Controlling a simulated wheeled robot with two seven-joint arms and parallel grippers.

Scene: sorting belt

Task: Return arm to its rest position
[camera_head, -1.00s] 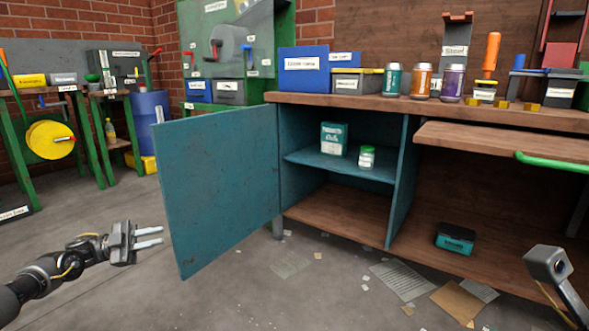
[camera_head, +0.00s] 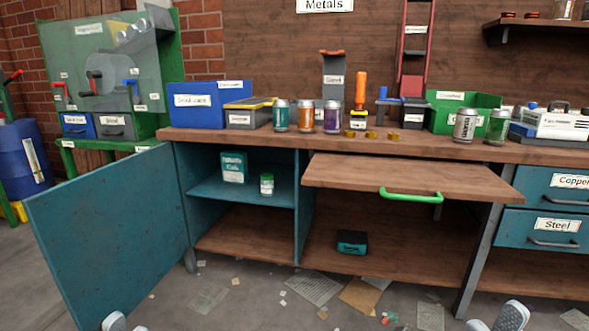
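My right gripper (camera_head: 494,321) shows at the bottom edge, right of centre. Its two pale fingertips stand apart with nothing seen between them. My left gripper (camera_head: 126,325) shows only as two grey fingertips at the bottom left, a little apart and largely cut off by the frame edge. Nothing is seen between them. Both arms themselves are out of view. Both grippers appear low in front of the workbench, apart from its objects.
The blue cabinet door (camera_head: 115,235) stands open at left. A wooden drawer with a green handle (camera_head: 410,194) sticks out. Cans and bins stand on the bench top (camera_head: 300,142). Papers litter the floor.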

